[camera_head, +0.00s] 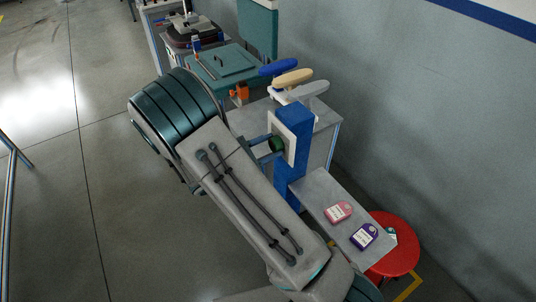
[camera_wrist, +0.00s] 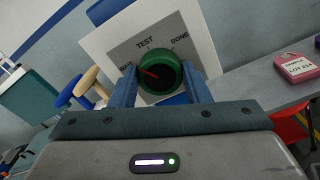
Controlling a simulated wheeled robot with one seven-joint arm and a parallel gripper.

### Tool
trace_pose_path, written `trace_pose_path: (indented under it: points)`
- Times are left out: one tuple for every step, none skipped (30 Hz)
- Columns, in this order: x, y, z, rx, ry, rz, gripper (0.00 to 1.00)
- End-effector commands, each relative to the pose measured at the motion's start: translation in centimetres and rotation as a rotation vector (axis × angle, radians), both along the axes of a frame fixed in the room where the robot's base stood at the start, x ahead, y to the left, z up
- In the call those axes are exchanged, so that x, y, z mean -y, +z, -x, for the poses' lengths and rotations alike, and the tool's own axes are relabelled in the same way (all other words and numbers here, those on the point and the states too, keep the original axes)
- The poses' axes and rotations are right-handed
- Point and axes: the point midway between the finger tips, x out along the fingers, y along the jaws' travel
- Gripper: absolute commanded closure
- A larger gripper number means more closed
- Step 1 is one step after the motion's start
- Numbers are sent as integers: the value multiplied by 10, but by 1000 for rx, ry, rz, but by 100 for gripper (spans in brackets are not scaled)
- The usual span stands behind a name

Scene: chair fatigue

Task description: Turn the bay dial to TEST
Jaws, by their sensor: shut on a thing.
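The bay dial (camera_wrist: 166,80) is a round green knob with a dark face and a red pointer. It sits on a white plate (camera_wrist: 198,22) lettered WAIT, TEST and DONE. The pointer is turned left and slightly up, toward WAIT; TEST is above it and DONE is at upper right. My gripper (camera_wrist: 160,83) is shut on the dial, one blue finger on each side of it. In the head view the dial (camera_head: 277,144) shows green at the end of my fingers, on the plate fixed to a blue post (camera_head: 291,185). My arm hides part of the post.
A grey shelf (camera_head: 318,190) right of the post holds a pink tag (camera_head: 338,212) and a purple tag (camera_head: 364,236). A red stool (camera_head: 398,258) stands beside it. Blue, tan and grey handles (camera_head: 292,77) stick out behind the post. Open floor lies left.

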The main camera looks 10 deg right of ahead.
Motion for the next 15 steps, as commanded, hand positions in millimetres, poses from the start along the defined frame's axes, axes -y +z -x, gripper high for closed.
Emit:
trace_pose_path:
  points:
    - [-1,-6,0,45,1,-15,80]
    - [-1,-6,0,72,1,-24,80]
    - [0,-6,0,108,1,-36,80]
    - [0,-6,0,135,1,-44,80]
    - [0,-6,0,160,1,-52,80]
    - [0,-6,0,194,1,-64,80]
    - [-1,-6,0,220,1,-72,80]
    - [-1,-6,0,242,2,-80,80]
    - [-1,-6,1,273,1,-89,80]
    - [0,-5,1,296,1,-97,80]
    - [0,-5,1,316,0,-104,80]
    - [0,-5,1,343,0,-112,80]
    - [0,-5,1,361,0,-118,80]
    - [0,-5,1,380,0,-125,80]
    - [0,-4,1,402,0,-132,80]
